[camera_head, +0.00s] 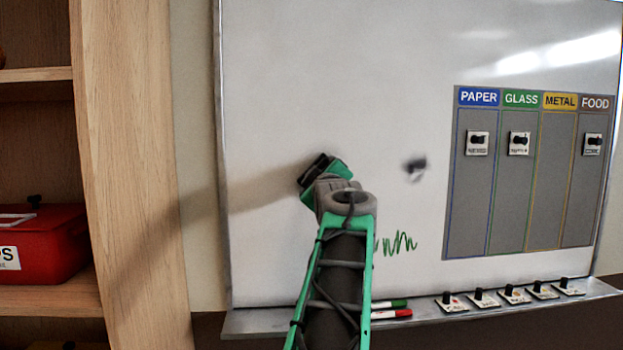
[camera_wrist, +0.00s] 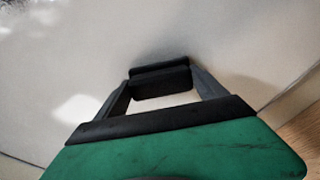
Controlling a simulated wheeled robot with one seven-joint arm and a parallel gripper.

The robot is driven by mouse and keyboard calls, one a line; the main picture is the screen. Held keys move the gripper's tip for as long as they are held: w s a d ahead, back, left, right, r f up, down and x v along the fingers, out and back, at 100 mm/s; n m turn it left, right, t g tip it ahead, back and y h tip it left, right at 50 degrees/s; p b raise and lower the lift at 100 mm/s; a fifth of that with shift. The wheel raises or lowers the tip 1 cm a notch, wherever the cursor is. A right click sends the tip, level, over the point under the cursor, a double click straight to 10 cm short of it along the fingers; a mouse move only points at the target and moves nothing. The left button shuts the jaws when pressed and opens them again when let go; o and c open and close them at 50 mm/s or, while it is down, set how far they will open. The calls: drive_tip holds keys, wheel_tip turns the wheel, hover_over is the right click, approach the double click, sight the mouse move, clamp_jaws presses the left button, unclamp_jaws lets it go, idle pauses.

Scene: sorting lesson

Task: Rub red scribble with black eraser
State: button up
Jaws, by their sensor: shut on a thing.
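My gripper (camera_head: 322,172) is at the left-middle of the whiteboard (camera_head: 330,80), its fingers shut on a black block that looks like the eraser (camera_head: 314,168). In the wrist view the black eraser (camera_wrist: 160,82) sits between the fingertips (camera_wrist: 162,88), close against the pale board. I cannot tell whether it touches the board. No red scribble shows in either view. My arm covers part of the lower board. A green scribble (camera_head: 397,244) shows just right of my arm, partly hidden by it.
A small blurred dark thing (camera_head: 415,166) shows right of my gripper. A sorting chart (camera_head: 475,200) with several magnet cards is at the right. The ledge (camera_head: 425,312) holds a green marker (camera_head: 390,304), a red marker (camera_head: 391,314) and several cards. A wooden shelf (camera_head: 135,200) stands left.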

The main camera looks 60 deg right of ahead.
drive_tip(key=shift+s+d+f+p, duration=0.1)
drive_tip(key=shift+s+d+p, duration=0.1)
drive_tip(key=shift+s+d, duration=1.4)
drive_tip(key=shift+s+d+p, duration=0.2)
drive_tip(key=shift+s+d, duration=1.2)
drive_tip(key=shift+s, duration=0.4)
drive_tip(key=shift+s+d, duration=0.2)
drive_tip(key=shift+f, duration=0.1)
drive_tip(key=shift+w+a+b, duration=1.1)
drive_tip(key=shift+w+a, duration=0.45)
drive_tip(key=shift+w, duration=0.2)
drive_tip(key=shift+w+a+b, duration=1.1)
drive_tip(key=shift+w+a, duration=0.4)
drive_tip(key=shift+w, duration=0.25)
drive_tip(key=shift+w+a+b, duration=1.1)
drive_tip(key=shift+w+a, duration=0.45)
drive_tip(key=shift+w, duration=0.2)
